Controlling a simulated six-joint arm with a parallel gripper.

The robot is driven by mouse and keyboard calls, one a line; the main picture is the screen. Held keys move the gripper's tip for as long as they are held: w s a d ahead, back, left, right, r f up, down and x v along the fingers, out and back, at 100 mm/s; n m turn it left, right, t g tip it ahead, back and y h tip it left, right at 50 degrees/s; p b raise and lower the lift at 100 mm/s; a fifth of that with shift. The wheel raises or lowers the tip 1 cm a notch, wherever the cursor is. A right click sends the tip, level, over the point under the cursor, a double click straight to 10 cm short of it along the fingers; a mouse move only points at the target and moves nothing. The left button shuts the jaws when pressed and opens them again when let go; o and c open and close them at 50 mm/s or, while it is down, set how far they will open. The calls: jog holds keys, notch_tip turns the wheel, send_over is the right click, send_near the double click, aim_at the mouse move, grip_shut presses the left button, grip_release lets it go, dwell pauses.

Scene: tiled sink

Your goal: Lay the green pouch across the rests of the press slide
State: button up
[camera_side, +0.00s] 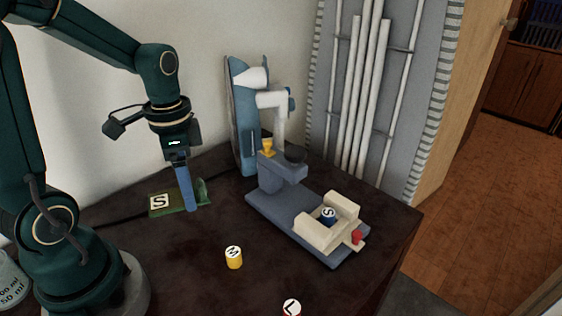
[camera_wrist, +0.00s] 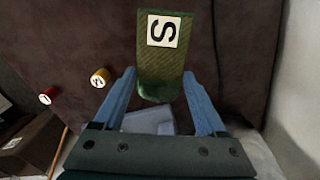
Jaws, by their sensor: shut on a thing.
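The green pouch (camera_side: 182,203) with a white S label lies at the left of the dark table in the side view. It also shows in the wrist view (camera_wrist: 157,70). My gripper (camera_side: 191,207) points down at the pouch's right part and is shut on it; in the wrist view the blue fingers (camera_wrist: 159,76) are on either side of it. The press slide (camera_side: 285,214) is at the right, with two cream rests (camera_side: 318,237). A dark blue S piece (camera_side: 328,215) sits between the rests. The pouch is apart from the slide.
The press column (camera_side: 243,115) rises behind the slide. A yellow M piece (camera_side: 234,258) and a red piece with a white top (camera_side: 291,308) stand on the front table. A red knob (camera_side: 356,237) is at the slide's front. The right table edge drops to the floor.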

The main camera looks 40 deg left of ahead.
jog(key=shift+m, duration=0.3)
jog(key=a+r, duration=0.1)
jog(key=s+a+r, duration=0.2)
jog(key=a, duration=0.1)
jog(key=shift+r, duration=0.15)
jog(key=shift+m, duration=0.3)
jog(key=w+d, duration=0.1)
jog(key=w+d+r, duration=0.1)
jog(key=w, duration=0.1)
jog(key=w+d+r, duration=0.1)
jog(key=w+d, duration=0.1)
jog(key=shift+d+r, duration=0.1)
jog(key=shift+r, duration=0.1)
jog(key=w+d+r+m, duration=0.6)
jog(key=w+d+m, duration=0.15)
jog(key=m, duration=0.75)
jog(key=w+d+f+m, duration=0.2)
jog(key=d+m, duration=0.3)
jog(key=m, duration=0.2)
jog(key=w+d+f+m, duration=0.2)
jog(key=w+d+m, duration=0.1)
jog(key=d+m, duration=0.2)
jog(key=shift+f+m, duration=0.4)
jog(key=shift+m, duration=1)
